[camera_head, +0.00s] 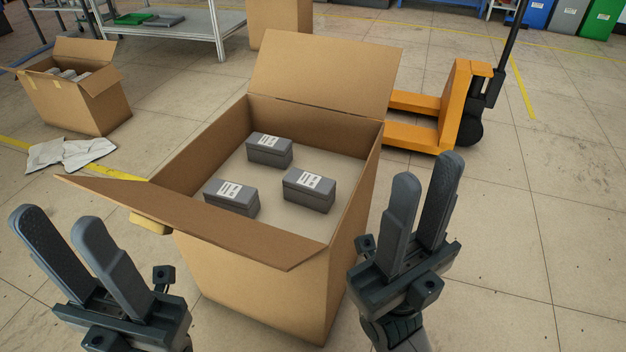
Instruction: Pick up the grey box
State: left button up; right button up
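Three grey boxes with white labels lie inside an open cardboard box (345,215) in front of me. One grey box (269,154) is at the back, one grey box (236,204) is at the front left and partly hidden by the front flap, and one grey box (312,198) is at the right. My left gripper (59,222) is open and empty, left of the cardboard box and apart from it. My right gripper (427,168) is open and empty, just right of the cardboard box. Neither gripper touches a grey box.
The cardboard box's front flap (200,212) leans outward to the left. An orange pallet jack (452,110) stands behind right. Another open carton (85,100), crumpled white sheets (72,152) and a metal table (160,28) are at the left. The floor at the right is clear.

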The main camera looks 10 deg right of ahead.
aim_at(268, 150)
jog(key=j+z, duration=0.25)
jog(key=j, duration=0.15)
jog(key=j+z, duration=0.2)
jog(key=j, duration=0.25)
jog(key=j+z, duration=0.25)
jog(key=j, duration=0.15)
jog(key=k+j+z, duration=0.25)
jog(key=j, duration=0.15)
jog(key=j+z, duration=0.2)
jog(key=j, duration=0.2)
jog(key=k+j+z, duration=0.45)
jog(key=j, duration=0.25)
jog(key=k+j+z, duration=0.1)
jog(key=j+z, duration=0.15)
